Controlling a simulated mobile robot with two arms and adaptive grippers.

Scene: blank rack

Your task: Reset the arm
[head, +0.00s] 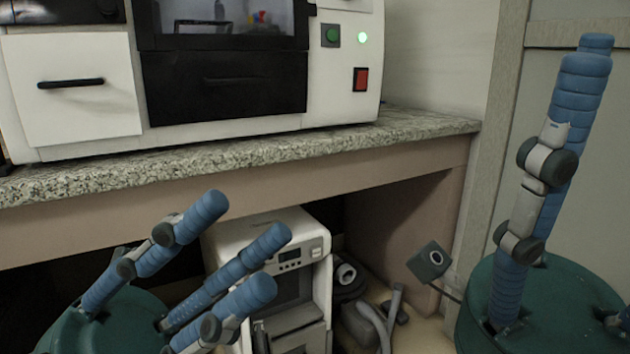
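My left gripper (245,243) is at the lower left, with several blue fingers rising from a green palm. Its fingers are straight and spread apart, with nothing between them. My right gripper (577,95) is at the right, also with a green palm. Its two visible long blue fingers point up and overlap in the picture, and another part is cut off at the right edge. Its fingers look straight and hold nothing that I can see. Both grippers are in front of the counter, apart from each other.
A speckled stone counter (420,126) crosses the view. On it stands a white machine (345,95) with a lit green lamp and a red switch. Under it are a white appliance (318,262) and grey hoses (372,318). A grey wall is behind my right gripper.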

